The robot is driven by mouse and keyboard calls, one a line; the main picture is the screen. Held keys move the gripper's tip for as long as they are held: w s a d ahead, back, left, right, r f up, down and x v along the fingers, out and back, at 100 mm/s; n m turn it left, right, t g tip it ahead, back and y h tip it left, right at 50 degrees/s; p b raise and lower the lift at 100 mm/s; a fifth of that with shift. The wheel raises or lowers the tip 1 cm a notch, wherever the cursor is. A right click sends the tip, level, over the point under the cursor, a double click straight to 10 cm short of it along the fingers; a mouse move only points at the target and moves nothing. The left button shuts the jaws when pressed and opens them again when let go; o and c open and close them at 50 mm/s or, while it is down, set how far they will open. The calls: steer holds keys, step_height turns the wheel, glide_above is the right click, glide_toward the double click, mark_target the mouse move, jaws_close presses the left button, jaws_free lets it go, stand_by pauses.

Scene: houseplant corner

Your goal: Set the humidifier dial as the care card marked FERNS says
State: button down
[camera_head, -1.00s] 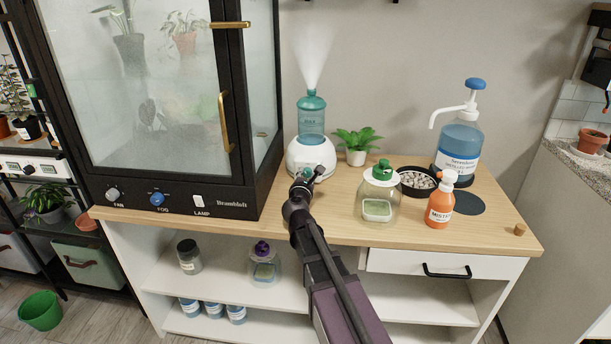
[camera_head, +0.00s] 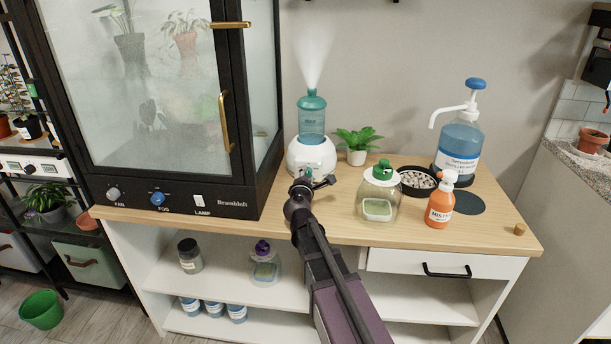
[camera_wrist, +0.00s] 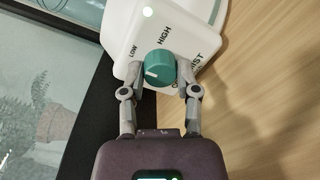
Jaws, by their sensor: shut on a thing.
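The humidifier has a white base (camera_head: 298,158) with a teal water tank (camera_head: 311,122) on top, and mist rises from it. Its teal dial (camera_wrist: 158,63) sits between the fingertips of my gripper (camera_wrist: 164,78), which is shut on it. LOW (camera_wrist: 132,51) and HIGH (camera_wrist: 164,36) are printed on the face beside the dial. More lettering, ending in "IST", is partly hidden by the right finger. A pale mark shows on the dial's lower-left side in the wrist view. No card marked FERNS can be made out.
A glass plant cabinet (camera_head: 150,90) stands close on the left. A small potted plant (camera_head: 357,145), a green-capped bottle (camera_head: 380,190), an orange mister bottle (camera_head: 439,208) and a large pump bottle (camera_head: 459,140) stand to the right on the wooden top.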

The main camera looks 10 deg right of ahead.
steer(key=shift+w+a, duration=0.1)
steer(key=shift+w, duration=0.05)
steer(key=shift+c, duration=1.7)
jaws_free()
